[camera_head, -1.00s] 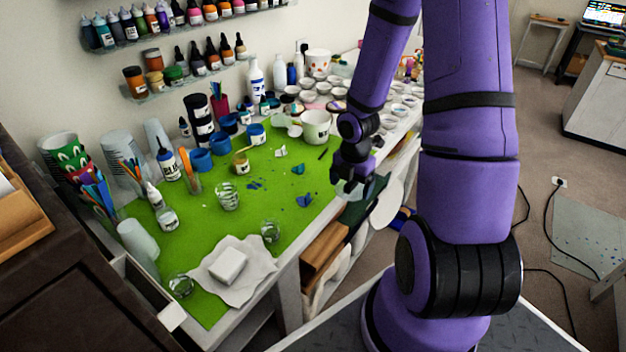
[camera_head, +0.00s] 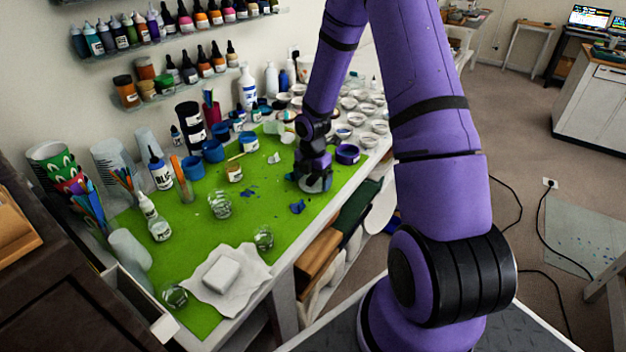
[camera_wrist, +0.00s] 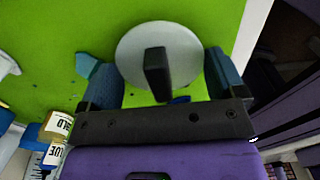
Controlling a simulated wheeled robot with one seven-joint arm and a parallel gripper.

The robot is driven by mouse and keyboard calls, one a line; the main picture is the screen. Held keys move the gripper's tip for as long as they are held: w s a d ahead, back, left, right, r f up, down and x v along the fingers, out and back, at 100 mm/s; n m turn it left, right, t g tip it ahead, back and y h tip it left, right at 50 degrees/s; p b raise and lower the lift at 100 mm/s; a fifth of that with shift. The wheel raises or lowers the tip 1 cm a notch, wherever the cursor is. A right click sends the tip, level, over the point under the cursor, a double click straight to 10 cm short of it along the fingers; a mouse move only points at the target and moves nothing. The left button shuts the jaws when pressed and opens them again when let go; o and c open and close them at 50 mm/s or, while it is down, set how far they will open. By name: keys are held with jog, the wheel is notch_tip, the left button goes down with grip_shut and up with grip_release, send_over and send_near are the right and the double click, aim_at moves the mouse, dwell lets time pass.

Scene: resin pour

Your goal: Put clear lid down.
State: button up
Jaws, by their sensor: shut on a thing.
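The clear lid (camera_wrist: 190,50) is a pale, see-through round disc in the wrist view, with a dark upright block in front of its middle. My gripper (camera_wrist: 163,78) has its two blue-grey fingers at opposite sides of the lid and is shut on it. In the head view my gripper (camera_head: 312,178) points down over the right part of the green mat (camera_head: 262,212), with the lid (camera_head: 318,186) low under it. I cannot tell whether the lid touches the mat.
Clear cups (camera_head: 220,206) and a white block (camera_head: 221,274) on paper are nearer. Open mat lies between.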

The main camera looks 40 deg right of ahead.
jog(key=shift+f, duration=0.3)
jog(key=shift+f, duration=0.1)
jog(key=o, duration=0.6)
